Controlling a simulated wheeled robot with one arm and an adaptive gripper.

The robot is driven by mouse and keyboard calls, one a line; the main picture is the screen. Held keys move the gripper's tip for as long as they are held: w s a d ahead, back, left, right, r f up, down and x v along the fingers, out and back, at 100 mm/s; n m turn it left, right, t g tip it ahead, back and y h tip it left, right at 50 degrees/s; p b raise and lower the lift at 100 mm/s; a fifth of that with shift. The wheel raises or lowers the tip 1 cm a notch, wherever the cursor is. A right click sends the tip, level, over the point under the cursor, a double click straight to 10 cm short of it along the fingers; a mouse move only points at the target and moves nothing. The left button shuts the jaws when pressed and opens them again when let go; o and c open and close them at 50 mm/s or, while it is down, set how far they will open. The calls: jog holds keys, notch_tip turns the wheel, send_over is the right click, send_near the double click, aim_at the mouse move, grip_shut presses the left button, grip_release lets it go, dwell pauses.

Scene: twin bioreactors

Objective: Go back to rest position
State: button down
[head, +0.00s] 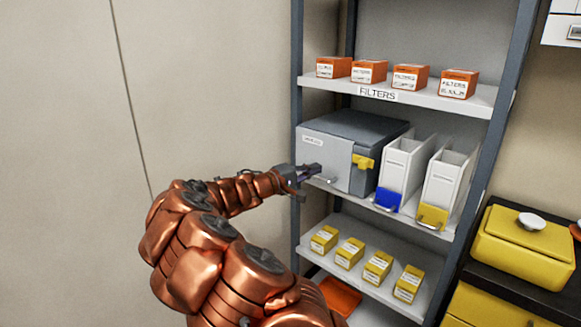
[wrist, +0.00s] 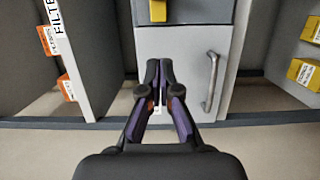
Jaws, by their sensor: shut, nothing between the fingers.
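My gripper (head: 312,170) is at the end of my outstretched copper-coloured arm, in front of the left end of the middle shelf. It is shut and empty. In the wrist view its fingers (wrist: 158,75) are together, pointing at a grey box. This grey box (head: 335,150) has a yellow latch (head: 363,161) on its front; the latch also shows at the top of the wrist view (wrist: 158,10). A metal handle (wrist: 211,82) on the box front is beside the fingertips, apart from them. Whether the fingertips touch the box is unclear.
The shelf rack's left post (head: 297,90) is close to my gripper. Orange filter boxes (head: 410,77) stand above, yellow boxes (head: 378,265) below. Two white bins with blue (head: 388,201) and yellow (head: 433,216) fronts stand right of the grey box. A bare wall (head: 60,150) fills the left.

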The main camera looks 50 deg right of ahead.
dwell(0.3)
jog(key=s+a+r+m+g+y+p, duration=0.1)
jog(key=s+a+r+m+y+p, duration=0.3)
jog(key=s+a, duration=0.6)
jog(key=s+a+f+n+t+y+p, duration=0.1)
jog(key=s+a+y, duration=0.3)
jog(key=a, duration=0.9)
jog(key=s+a+f+n+t+y+p, duration=0.1)
jog(key=s+a+y, duration=0.4)
jog(key=a, duration=0.8)
jog(key=s+a+f+n+t+y+p, duration=0.1)
jog(key=s+a+f+n+y+p, duration=0.2)
jog(key=a, duration=1)
jog(key=shift+s+f+n+t+y, duration=0.4)
jog(key=shift+s+f+n+y, duration=0.4)
jog(key=shift+n, duration=0.2)
jog(key=shift+d, duration=0.1)
